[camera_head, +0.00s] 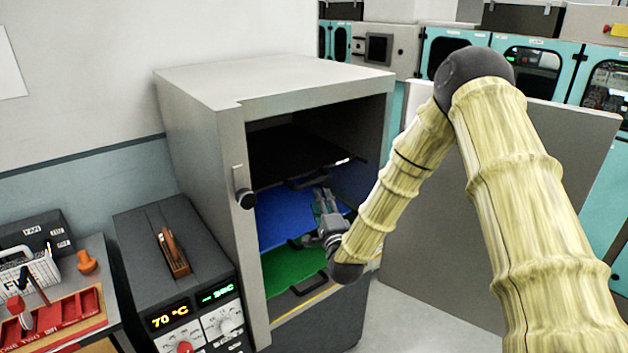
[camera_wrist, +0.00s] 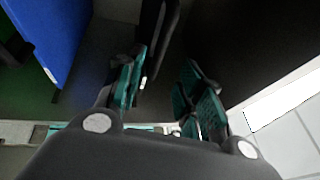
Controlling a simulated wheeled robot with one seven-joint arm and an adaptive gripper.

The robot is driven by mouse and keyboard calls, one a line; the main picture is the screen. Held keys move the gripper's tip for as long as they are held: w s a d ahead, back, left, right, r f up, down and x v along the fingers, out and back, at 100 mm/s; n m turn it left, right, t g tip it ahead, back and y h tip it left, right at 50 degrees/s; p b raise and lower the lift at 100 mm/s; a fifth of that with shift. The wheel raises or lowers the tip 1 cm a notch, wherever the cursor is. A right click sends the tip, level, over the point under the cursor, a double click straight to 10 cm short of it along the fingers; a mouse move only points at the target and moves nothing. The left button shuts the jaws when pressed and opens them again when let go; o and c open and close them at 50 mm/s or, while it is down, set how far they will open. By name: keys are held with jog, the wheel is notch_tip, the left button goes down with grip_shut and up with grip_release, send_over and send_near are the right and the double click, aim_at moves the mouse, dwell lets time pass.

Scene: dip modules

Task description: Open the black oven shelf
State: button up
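The black shelf (camera_head: 290,150) is the top one inside the open grey oven (camera_head: 225,130). It looks pushed in, with a dark handle (camera_head: 305,182) below its front edge. My gripper (camera_head: 322,197) is at the oven front, just below that handle and above the blue shelf (camera_head: 280,215). In the wrist view my gripper (camera_wrist: 165,75) has its teal fingers apart. A dark bar (camera_wrist: 160,40), apparently the handle, shows between them, nearer the left finger. Whether it touches a finger cannot be told. The dark surface at right (camera_wrist: 240,40) looks like the black shelf.
A green shelf (camera_head: 290,262) lies below the blue one. The open oven door (camera_head: 560,150) stands at the right, behind my arm. A dark heater unit (camera_head: 180,260) and a bench with a red rack (camera_head: 60,315) stand at the left.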

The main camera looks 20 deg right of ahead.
aim_at(314, 184)
jog(key=w+p, duration=0.1)
jog(key=w, duration=0.1)
jog(key=w+r+p, duration=0.1)
jog(key=w, duration=0.2)
jog(key=w+p, duration=0.1)
jog(key=w, duration=0.1)
jog(key=shift+w+d+r+p, duration=0.15)
jog(key=shift+w+r+p, duration=0.15)
jog(key=shift+w, duration=0.05)
jog(key=shift+w+d+p, duration=0.1)
jog(key=shift+w+p, duration=0.2)
jog(key=shift+w, duration=0.55)
grip_shut()
